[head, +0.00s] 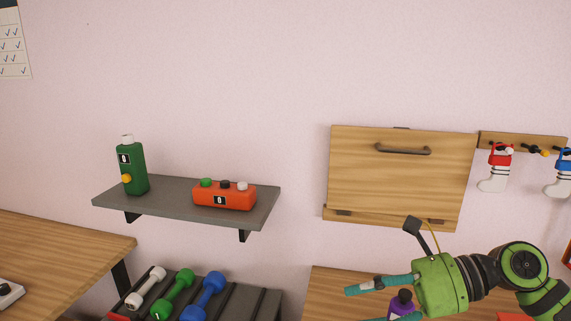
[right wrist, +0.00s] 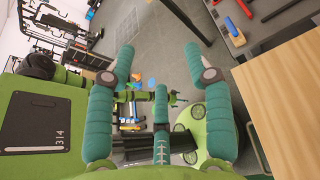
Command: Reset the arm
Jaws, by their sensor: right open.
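My right arm comes in from the right edge of the head view, low down. Its green right gripper (head: 365,305) points left with teal fingers spread; the lower finger is partly cut off by the bottom edge. In the right wrist view the right gripper (right wrist: 160,62) shows its fingers wide apart with nothing held between them. A purple bottle (head: 402,301) with a dark cap shows between the fingers in the head view; whether it touches them I cannot tell.
A grey wall shelf (head: 262,205) holds a green bottle-shaped counter (head: 131,170) and an orange box (head: 224,197) with buttons. Dumbbells (head: 177,292) lie on a rack below. A wooden table (head: 330,290) stands below.

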